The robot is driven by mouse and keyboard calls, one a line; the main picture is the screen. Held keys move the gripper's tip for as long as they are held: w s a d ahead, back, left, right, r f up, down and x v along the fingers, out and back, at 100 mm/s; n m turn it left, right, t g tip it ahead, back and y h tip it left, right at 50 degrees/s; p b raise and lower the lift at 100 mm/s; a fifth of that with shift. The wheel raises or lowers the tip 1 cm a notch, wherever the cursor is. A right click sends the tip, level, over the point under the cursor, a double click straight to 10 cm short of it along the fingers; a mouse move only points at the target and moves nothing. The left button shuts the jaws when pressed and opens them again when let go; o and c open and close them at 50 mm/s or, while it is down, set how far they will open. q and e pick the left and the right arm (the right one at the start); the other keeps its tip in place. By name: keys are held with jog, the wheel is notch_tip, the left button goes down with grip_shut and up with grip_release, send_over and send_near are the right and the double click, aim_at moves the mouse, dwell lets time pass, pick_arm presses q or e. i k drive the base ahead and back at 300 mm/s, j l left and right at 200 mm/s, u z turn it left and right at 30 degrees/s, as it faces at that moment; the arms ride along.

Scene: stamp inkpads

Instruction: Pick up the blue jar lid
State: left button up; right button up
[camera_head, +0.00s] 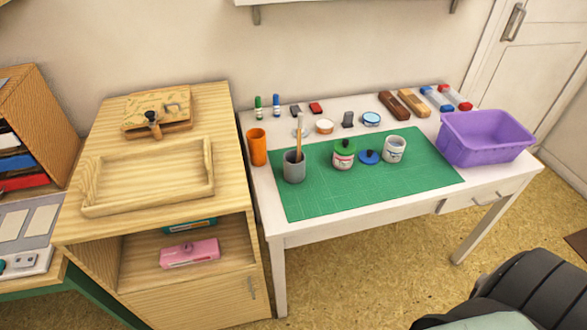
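The blue jar lid (369,157) lies on the green cutting mat (400,188), with a small knob on top. Neither of my grippers is in view.
A grey cup (294,171) holding a brush stands on the mat's left, near an orange cup (257,147). A purple bin (484,137) stands at the right. Small tins, blocks and markers line the back. The mat's front is clear.

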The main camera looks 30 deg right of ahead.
aim_at(368, 157)
jog(key=z, duration=1.6)
